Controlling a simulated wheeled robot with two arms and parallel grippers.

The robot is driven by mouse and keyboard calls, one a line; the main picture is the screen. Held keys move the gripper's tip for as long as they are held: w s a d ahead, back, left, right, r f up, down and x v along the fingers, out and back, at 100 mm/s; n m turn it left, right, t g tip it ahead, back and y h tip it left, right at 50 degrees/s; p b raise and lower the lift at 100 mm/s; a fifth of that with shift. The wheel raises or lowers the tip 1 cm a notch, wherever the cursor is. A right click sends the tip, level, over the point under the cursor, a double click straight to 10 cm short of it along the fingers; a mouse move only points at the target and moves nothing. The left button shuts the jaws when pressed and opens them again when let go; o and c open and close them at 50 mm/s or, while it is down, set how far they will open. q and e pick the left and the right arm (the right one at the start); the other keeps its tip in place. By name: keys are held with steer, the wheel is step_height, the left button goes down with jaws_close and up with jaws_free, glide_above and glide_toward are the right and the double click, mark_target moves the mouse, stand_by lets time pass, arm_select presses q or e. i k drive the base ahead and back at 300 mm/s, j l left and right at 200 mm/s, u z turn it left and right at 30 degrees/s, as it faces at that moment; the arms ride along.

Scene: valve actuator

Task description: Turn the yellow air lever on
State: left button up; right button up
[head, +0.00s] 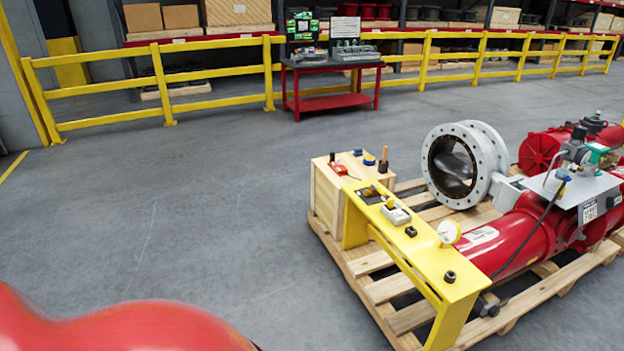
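A red valve actuator (520,235) with a grey flanged valve (465,163) lies on a wooden pallet (385,290). A small yellow and blue part (563,186) shows at the box's near edge, by a black hose. It may be the yellow air lever, but it is too small to tell or to read its position. Neither of my grippers is in view.
A red table (330,102) stands before a yellow railing (215,74). The floor left of the pallet is clear.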

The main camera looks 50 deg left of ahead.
mark_target(380, 189)
steer(key=u, duration=1.05)
steer(key=i+j, duration=0.1)
steer(key=i, duration=0.2)
steer(key=i+z, duration=0.1)
steer(key=i, duration=0.2)
